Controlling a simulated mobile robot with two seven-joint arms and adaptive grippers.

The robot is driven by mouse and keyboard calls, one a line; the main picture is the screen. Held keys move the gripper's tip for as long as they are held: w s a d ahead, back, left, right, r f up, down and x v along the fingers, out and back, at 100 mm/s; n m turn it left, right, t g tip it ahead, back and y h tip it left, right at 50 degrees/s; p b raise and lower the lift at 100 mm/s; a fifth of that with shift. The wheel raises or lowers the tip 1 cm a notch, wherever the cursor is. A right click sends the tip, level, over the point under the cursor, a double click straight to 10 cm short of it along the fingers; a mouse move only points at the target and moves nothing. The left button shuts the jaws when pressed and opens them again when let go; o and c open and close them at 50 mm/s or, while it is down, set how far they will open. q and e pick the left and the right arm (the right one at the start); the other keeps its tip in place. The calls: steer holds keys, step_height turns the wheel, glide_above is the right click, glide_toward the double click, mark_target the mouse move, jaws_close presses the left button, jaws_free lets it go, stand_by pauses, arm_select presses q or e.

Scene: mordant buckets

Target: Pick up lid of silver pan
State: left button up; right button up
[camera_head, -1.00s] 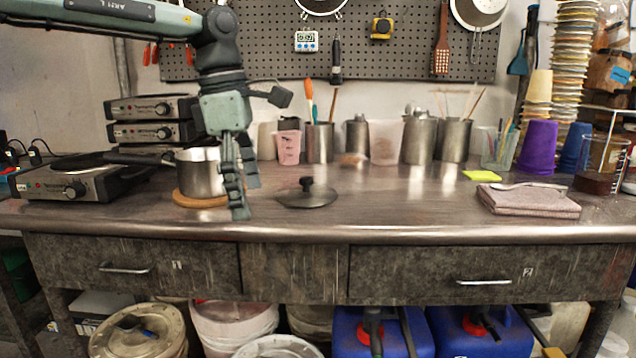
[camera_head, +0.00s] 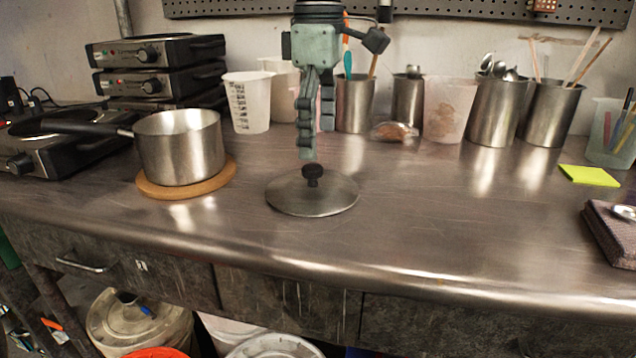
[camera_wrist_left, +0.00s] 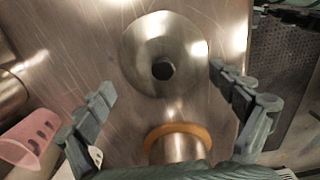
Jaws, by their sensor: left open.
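The silver lid (camera_head: 312,194) with a black knob (camera_head: 312,174) lies flat on the metal table. It also shows in the left wrist view (camera_wrist_left: 150,40), with the knob (camera_wrist_left: 162,69) near the middle. The silver pan (camera_head: 182,148), with a black handle to the left, stands uncovered on a round wooden trivet (camera_head: 150,190) left of the lid. My left gripper (camera_head: 312,150) points down above the lid, its fingertips just over the knob. In the left wrist view the fingers (camera_wrist_left: 162,82) are spread apart and empty. My right gripper is not in view.
Hot plates (camera_head: 155,80) stand at the back left. A beaker (camera_head: 250,102) and several metal canisters (camera_head: 497,112) line the back of the table. The table right of the lid is clear.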

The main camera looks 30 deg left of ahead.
mark_target(312, 167)
arm_select(q)
steer(key=f, duration=0.5)
steer(key=shift+s+a+f, duration=0.1)
steer(key=shift+s+a, duration=0.2)
steer(key=shift+a, duration=0.1)
steer(key=shift+w+f, duration=0.1)
steer(key=shift+f, duration=0.25)
jaws_close()
